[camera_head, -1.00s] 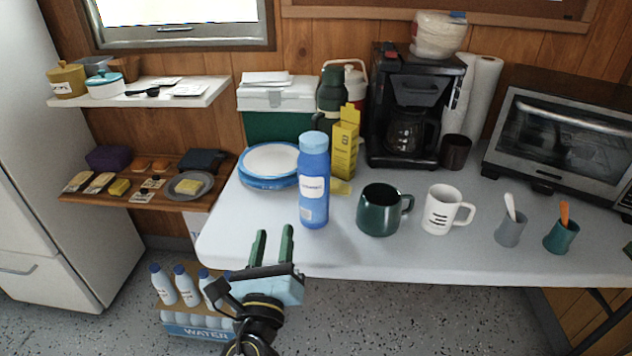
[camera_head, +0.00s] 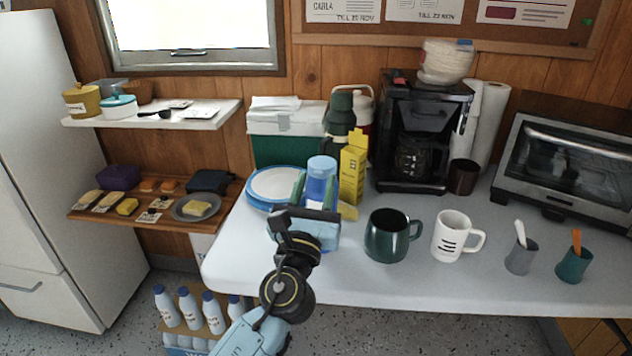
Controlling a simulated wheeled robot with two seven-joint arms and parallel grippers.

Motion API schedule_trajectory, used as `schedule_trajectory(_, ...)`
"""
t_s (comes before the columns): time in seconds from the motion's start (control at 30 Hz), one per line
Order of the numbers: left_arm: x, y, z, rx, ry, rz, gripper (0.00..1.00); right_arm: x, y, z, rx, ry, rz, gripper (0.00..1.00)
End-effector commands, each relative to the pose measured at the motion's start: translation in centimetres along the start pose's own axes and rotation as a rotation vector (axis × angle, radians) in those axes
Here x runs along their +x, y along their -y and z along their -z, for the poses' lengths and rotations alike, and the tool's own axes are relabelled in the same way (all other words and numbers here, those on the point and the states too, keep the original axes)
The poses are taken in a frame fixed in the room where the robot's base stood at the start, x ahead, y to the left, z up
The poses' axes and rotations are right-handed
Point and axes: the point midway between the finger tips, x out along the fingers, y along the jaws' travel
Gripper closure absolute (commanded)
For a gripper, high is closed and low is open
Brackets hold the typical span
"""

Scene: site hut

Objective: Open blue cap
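A blue bottle (camera_head: 319,191) with a lighter blue cap (camera_head: 321,166) stands upright on the white table, left of the green mug. The cap appears to be on the bottle. My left gripper (camera_head: 317,188) is at the bottle, its green fingers apart on either side of the bottle's upper body, below the cap. I cannot tell whether the fingers touch it. The gripper hides the lower part of the bottle. My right gripper is not in view.
On the white table (camera_head: 450,285) a green mug (camera_head: 386,236) and a white mug (camera_head: 451,238) stand right of the bottle. A yellow box (camera_head: 352,172) is close behind it, and blue-rimmed plates (camera_head: 272,186) lie to its left. The front table edge is clear.

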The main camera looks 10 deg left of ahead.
Motion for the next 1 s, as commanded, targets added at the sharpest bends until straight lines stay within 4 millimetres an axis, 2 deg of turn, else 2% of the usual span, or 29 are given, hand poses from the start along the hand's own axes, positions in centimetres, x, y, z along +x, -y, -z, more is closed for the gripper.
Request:
schedule_trajectory(0.17, 1.08, 0.03, 0.0, -0.001, 0.0, 0.001, 0.62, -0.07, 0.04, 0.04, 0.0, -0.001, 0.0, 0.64)
schedule_trajectory(0.43, 1.17, 0.0, 0.0, -0.001, 0.0, 0.001, 0.62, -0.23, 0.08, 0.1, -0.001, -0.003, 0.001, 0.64)
schedule_trajectory(0.73, 1.14, 0.0, 0.01, -0.001, 0.0, 0.0, 1.0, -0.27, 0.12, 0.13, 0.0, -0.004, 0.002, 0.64)
schedule_trajectory(1.0, 1.16, 0.0, -0.06, -0.001, -0.004, 0.0, 1.0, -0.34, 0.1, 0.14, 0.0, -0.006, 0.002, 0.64)
